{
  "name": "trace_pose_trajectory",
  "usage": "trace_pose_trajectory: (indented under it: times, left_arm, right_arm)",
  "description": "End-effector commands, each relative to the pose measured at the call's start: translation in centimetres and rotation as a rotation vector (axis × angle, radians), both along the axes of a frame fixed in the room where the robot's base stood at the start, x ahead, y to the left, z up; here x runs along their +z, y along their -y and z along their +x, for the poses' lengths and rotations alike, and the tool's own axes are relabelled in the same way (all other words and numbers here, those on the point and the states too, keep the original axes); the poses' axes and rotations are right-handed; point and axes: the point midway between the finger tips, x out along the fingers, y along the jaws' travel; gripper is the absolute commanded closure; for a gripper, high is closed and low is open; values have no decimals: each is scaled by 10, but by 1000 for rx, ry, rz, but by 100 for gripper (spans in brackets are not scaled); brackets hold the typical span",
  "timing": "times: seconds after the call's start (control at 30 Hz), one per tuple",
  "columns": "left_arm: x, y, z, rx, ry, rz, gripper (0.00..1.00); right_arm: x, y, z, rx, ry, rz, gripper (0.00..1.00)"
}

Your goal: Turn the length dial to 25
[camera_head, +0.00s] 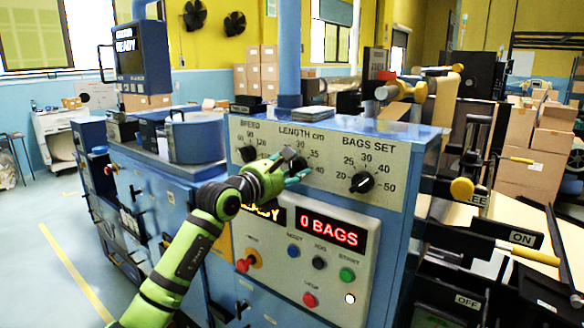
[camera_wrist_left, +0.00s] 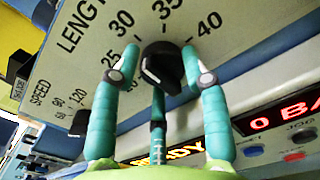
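The length dial (camera_wrist_left: 163,66) is a black knob on the grey panel, with 25, 30, 35 and 40 printed around it in the left wrist view. In the head view, my left gripper (camera_head: 298,168) is at this dial and largely hides it. In the left wrist view, the teal fingers of my left gripper (camera_wrist_left: 160,55) stand on either side of the knob, with a third finger below it. The fingertips are very close to the knob; I cannot tell whether they press on it. The dial's exact setting is unclear. My right gripper is not in view.
The speed dial (camera_head: 248,153) is left of the length dial, and the bags set dial (camera_head: 362,182) is right. Below are a red-lit "0 BAGS" display (camera_head: 330,230) and several push buttons, including a green one (camera_head: 347,274). Cardboard boxes (camera_head: 540,150) stand at the right.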

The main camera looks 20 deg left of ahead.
Motion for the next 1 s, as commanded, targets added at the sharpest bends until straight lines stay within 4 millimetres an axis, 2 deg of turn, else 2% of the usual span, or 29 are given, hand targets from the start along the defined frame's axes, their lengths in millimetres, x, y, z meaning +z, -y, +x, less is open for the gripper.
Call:
trace_pose_trajectory:
  times: [0.3, 0.47, 0.67, 1.0]
  left_arm:
    - [5, 2, -1, -3, 10, -9, 90]
    - [6, 1, -1, -3, 2, -42, 90]
    - [7, 1, -1, -5, -31, -146, 90]
    - [10, -2, -1, -4, -126, -414, 90]
  right_arm:
    - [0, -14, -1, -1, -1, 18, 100]
    - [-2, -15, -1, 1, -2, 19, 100]
    - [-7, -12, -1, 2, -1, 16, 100]
    - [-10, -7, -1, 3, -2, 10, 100]
